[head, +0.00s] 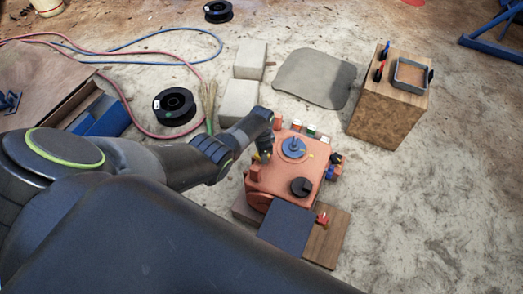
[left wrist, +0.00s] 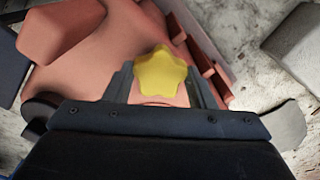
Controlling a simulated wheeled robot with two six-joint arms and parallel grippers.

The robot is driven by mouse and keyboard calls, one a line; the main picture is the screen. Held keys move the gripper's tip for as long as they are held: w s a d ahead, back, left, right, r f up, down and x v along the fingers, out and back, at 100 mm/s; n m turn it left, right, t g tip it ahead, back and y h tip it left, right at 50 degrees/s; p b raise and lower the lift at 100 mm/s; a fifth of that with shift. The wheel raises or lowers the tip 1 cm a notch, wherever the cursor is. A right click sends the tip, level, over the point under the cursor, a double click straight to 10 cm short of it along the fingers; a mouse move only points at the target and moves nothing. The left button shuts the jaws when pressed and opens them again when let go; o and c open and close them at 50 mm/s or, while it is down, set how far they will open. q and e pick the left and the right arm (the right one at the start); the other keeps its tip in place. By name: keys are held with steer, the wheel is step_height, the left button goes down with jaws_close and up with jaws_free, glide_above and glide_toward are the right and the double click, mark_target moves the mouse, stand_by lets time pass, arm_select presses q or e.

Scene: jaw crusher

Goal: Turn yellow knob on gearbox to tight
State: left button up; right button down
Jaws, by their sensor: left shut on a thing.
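The salmon-orange gearbox (head: 284,184) stands on the floor right of centre in the head view. Its body (left wrist: 85,65) also fills much of the left wrist view. The yellow knob (left wrist: 160,73) is star-shaped and sits between the fingers of my left gripper (left wrist: 162,88), which is shut on it. In the head view my left gripper (head: 264,155) reaches down to the gearbox's upper left part and hides most of the knob. My right gripper is not in view. No tight mark can be made out.
A blue round part (head: 293,147) and a black knob (head: 301,187) are on the gearbox top. A wooden block (head: 388,108) with tools and a tray stands at right. Grey blocks (head: 239,101), a black spool (head: 174,106) and hoses lie behind.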

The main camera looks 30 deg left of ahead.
arm_select(q)
steer(key=m, duration=0.5)
steer(key=shift+w+m, duration=0.1)
steer(key=shift+m, duration=0.9)
steer(key=o, duration=1)
steer(key=shift+r, duration=0.15)
